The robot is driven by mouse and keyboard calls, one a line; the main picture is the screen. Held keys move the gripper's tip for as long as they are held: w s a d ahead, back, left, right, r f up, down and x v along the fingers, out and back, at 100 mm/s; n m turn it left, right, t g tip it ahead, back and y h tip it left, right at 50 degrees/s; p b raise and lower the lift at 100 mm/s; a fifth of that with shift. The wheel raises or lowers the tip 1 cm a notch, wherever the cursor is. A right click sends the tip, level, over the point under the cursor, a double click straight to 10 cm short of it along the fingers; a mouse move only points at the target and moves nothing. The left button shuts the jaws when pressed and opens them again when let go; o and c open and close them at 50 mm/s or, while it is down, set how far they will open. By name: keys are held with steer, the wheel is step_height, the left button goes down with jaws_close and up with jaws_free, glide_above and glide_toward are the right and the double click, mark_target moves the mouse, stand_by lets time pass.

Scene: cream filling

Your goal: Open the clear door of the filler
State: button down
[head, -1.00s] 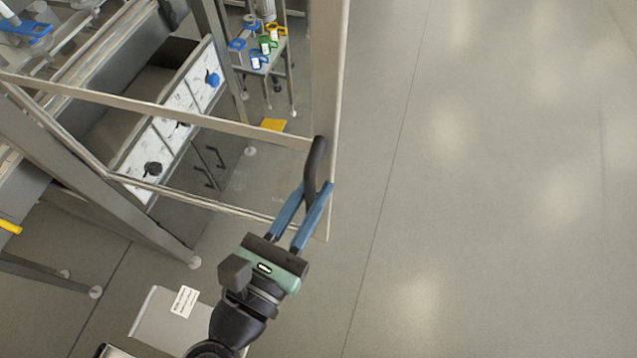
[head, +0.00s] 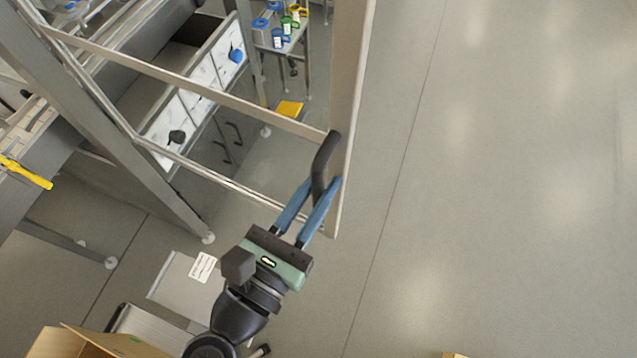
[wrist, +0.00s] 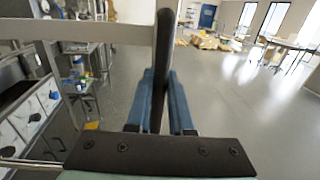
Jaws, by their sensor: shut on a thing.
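The clear door (head: 214,92) has a pale metal frame and see-through panel. It stands swung out from the filler (head: 93,95), whose grey frame is at the left of the head view. A black curved handle (head: 325,160) sits on the door's free edge. My gripper (head: 326,190) has blue fingers shut on the handle, one on each side. In the wrist view the handle (wrist: 163,60) rises upright between my fingers (wrist: 160,98). The door's frame (wrist: 90,32) also shows there, to the left of the handle.
White panels with dark and blue knobs (head: 177,137) lie behind the door. A small stand with coloured containers (head: 277,38) is beyond it. A cardboard box (head: 90,343) is at the bottom left. The floor (head: 480,180) to the right is clear.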

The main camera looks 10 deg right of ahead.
steer(key=c, duration=0.8)
jaws_free()
steer(key=shift+s+a+f, duration=0.1)
steer(key=shift+s+a, duration=0.1)
steer(key=shift+a, duration=0.05)
steer(key=b+v, duration=0.5)
steer(key=v, duration=0.7)
steer(key=shift+s+b, duration=0.2)
steer(key=shift+b, duration=0.15)
steer(key=shift+a, duration=0.1)
